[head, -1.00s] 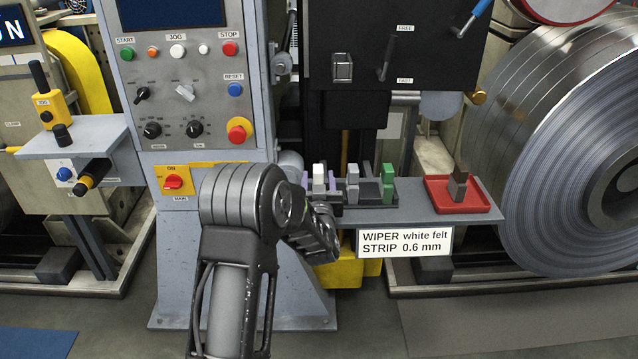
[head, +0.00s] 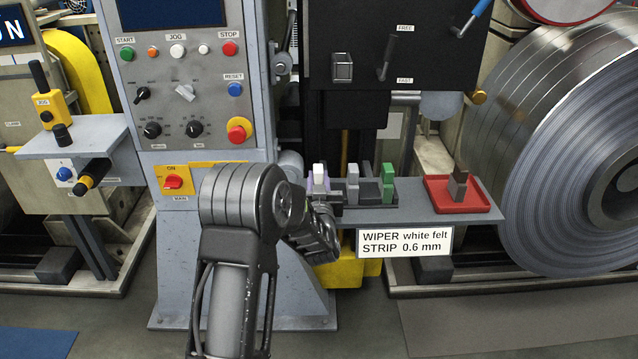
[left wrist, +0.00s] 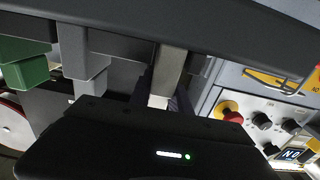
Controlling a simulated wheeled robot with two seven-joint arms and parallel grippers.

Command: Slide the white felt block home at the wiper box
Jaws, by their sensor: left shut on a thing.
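The white felt block (head: 319,171) stands at the left end of a dark rack on the grey shelf. In the left wrist view, the block's white part (left wrist: 158,101) and grey part (left wrist: 171,70) show between my dark fingers (left wrist: 164,98). Its lower part is partly hidden in the head view. A dark box (head: 400,50) with a lever, marked FREE and FAST, stands above the shelf; I cannot tell if it is the wiper box. My right gripper is not in view.
A red tray (head: 440,202) holds a brown-and-grey block (head: 458,186). The control panel (head: 187,85) is left; a large steel coil (head: 545,130) is right.

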